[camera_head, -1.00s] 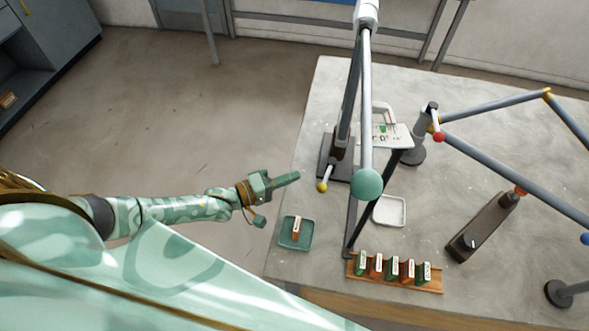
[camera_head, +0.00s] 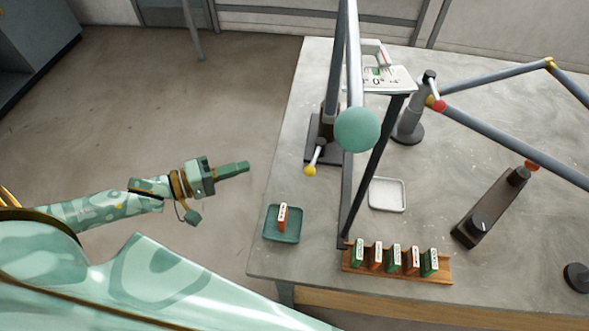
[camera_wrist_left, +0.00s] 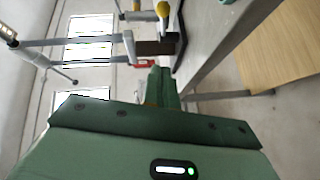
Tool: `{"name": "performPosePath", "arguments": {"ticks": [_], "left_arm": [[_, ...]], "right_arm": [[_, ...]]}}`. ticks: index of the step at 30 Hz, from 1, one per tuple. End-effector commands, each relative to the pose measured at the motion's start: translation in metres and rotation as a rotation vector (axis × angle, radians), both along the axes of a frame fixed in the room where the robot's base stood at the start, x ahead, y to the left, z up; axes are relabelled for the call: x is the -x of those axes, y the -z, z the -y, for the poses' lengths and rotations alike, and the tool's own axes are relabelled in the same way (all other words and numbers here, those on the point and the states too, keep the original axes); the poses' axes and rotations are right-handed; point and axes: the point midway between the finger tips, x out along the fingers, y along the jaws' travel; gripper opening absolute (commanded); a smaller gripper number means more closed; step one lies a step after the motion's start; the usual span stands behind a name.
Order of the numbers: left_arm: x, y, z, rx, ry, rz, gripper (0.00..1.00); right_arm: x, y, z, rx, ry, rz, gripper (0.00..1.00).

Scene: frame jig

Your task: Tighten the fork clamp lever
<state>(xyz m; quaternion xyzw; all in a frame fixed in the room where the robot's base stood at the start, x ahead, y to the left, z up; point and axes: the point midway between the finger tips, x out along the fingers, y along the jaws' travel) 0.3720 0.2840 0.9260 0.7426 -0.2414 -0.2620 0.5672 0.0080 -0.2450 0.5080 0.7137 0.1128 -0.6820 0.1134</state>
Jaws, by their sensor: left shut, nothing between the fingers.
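A short lever with a yellow ball tip (camera_head: 310,170) hangs from the dark clamp block (camera_head: 329,128) at the left of the bench. A second short lever with a red ball (camera_head: 438,105) sits on the grey post further right. No label shows which one is the fork clamp lever. My left gripper (camera_head: 247,167) is shut and empty, left of the yellow-tipped lever and apart from it, off the bench's left edge. In the left wrist view the shut fingers (camera_wrist_left: 163,78) point toward a yellow ball (camera_wrist_left: 162,9) beside a dark block. My right gripper is not in view.
A green tray (camera_head: 270,236) holds an orange-and-white tag near the bench's left edge. A wooden rack (camera_head: 395,273) with several tags and a white tray (camera_head: 387,195) are to its right. Floor left of the bench is clear.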

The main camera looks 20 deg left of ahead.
Motion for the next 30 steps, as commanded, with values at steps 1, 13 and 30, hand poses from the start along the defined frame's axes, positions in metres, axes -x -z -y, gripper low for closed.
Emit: {"name": "performPosePath", "arguments": {"ticks": [1, 13, 30], "left_arm": [[0.0, -0.004, 0.003, 0.015, -0.001, -0.026, 0.0], [-0.041, 0.008, 0.036, 0.051, -0.015, -0.069, 0.0], [-0.077, 0.021, 0.104, 0.052, -0.015, -0.074, 0.0]], "right_arm": [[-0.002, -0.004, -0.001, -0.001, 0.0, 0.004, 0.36], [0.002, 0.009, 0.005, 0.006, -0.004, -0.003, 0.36], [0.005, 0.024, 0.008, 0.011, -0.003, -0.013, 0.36]]}}
